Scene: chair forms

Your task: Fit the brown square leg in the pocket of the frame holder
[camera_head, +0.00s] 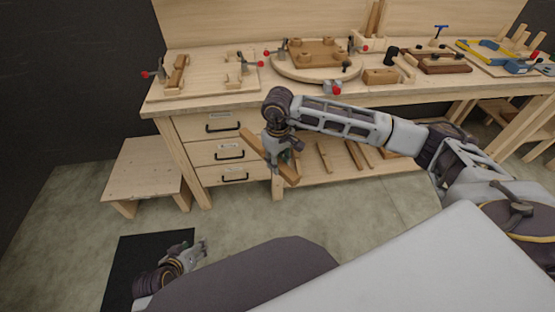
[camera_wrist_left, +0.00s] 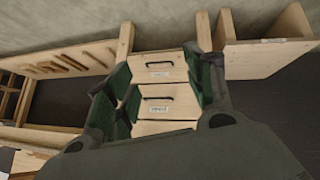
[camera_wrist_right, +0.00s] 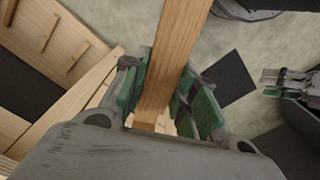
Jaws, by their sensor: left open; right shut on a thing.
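My right gripper (camera_head: 278,157) is shut on a long brown square leg (camera_head: 290,174), held slanted in front of the bench drawers, clear of the bench top. In the right wrist view, the leg (camera_wrist_right: 174,55) runs between the green pads and past both sides of the jaws. A fixture board (camera_head: 205,84) with wooden blocks, a brown bar and red-knobbed clamps lies on the bench at left; it looks like the frame holder, but its pocket cannot be made out. My left gripper (camera_head: 202,247) is low at lower left, open and empty, with its jaws (camera_wrist_left: 160,95) apart.
A round turntable (camera_head: 290,74) with a clamped brown seat stands right of the fixture board. Tools and trays crowd the bench's right side. A low wooden stool (camera_head: 145,172) stands at left. Wood pieces (camera_head: 357,155) lie on the lower shelf.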

